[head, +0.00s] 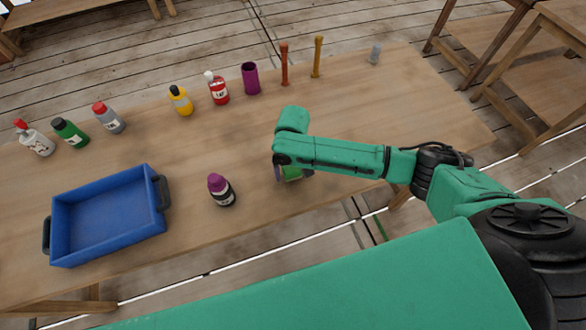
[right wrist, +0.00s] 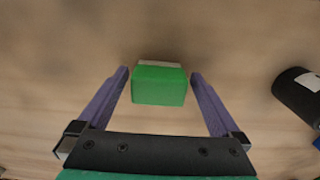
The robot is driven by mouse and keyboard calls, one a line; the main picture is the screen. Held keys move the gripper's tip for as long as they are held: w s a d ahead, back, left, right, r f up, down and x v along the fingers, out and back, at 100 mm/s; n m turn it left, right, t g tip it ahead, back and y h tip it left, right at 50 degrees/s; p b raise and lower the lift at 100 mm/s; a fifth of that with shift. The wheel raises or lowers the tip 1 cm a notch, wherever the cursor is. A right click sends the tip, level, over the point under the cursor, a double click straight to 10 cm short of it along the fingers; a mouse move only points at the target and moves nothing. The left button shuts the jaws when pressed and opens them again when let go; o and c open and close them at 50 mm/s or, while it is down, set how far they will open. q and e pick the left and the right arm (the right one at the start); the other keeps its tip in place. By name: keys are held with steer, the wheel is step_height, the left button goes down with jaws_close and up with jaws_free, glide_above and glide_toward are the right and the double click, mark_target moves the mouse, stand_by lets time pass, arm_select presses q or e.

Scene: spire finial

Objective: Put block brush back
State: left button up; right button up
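The block brush is a green block (right wrist: 159,85) with a pale strip along its far edge, on the wooden table in the right wrist view. In the head view a little of its green (head: 291,173) shows beneath my right arm. My right gripper (right wrist: 159,75) is open, with its two purple fingers on either side of the block. A gap shows between the block and each finger. My left gripper is in neither view.
A purple-capped dark bottle (head: 222,191) stands left of the right gripper. A blue tray (head: 160,222) with dark handles lies further left. Several bottles, a purple cup (head: 250,78), an orange post (head: 284,64) and a yellow post (head: 317,57) line the far side.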

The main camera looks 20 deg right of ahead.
mark_target(293, 168)
step_height(293, 168, up, 12)
steer(key=b, duration=0.1)
steer(key=shift+r, duration=0.15)
stand_by(0.5)
